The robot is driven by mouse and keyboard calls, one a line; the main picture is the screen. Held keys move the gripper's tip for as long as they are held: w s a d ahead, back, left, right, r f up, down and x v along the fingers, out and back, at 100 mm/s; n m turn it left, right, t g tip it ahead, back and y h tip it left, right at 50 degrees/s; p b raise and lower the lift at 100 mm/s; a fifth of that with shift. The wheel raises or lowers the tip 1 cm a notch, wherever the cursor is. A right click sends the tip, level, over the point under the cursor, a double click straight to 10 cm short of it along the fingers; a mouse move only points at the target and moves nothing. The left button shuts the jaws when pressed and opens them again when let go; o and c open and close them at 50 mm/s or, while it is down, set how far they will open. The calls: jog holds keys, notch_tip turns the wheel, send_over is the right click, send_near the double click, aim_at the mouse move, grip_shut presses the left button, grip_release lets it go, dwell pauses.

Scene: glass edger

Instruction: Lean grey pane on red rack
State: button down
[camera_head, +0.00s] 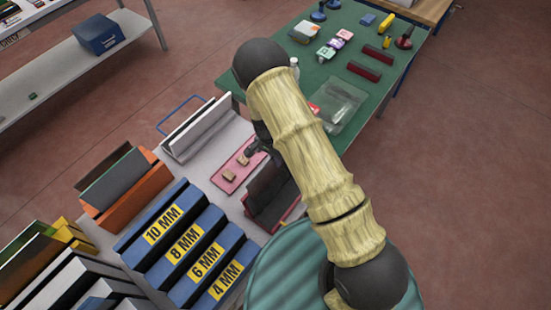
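The red rack (286,218) stands on the light bench, partly hidden behind my arm. Dark brownish-grey panels (266,187) stand in it, tilted. A see-through greyish piece (341,103) lies on the green table; I cannot tell whether it is a pane or a shallow tray. Another grey pane (115,180) leans in the orange rack. Which of these is the task's grey pane is unclear. My gripper (254,148) shows only as a small dark part beyond my arm, near the pink mat. Its fingers are too small and covered to read, and nothing clearly shows in its grip.
The pink mat (240,172) carries small tan blocks. Blue stepped blocks marked 10 to 4 MM (175,240) fill the near bench. A white rack (196,130) stands behind. The green table (300,84) holds several tools and small items. Open floor lies right.

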jog(key=shift+f, duration=0.3)
jog(key=c, duration=1.6)
grip_release()
jog(key=shift+o, duration=0.2)
notch_tip(320, 180, up, 17)
jog(key=w+a+b, duration=0.2)
jog(key=b, duration=0.3)
jog(key=shift+a, duration=0.4)
jog(key=shift+w+a, duration=0.1)
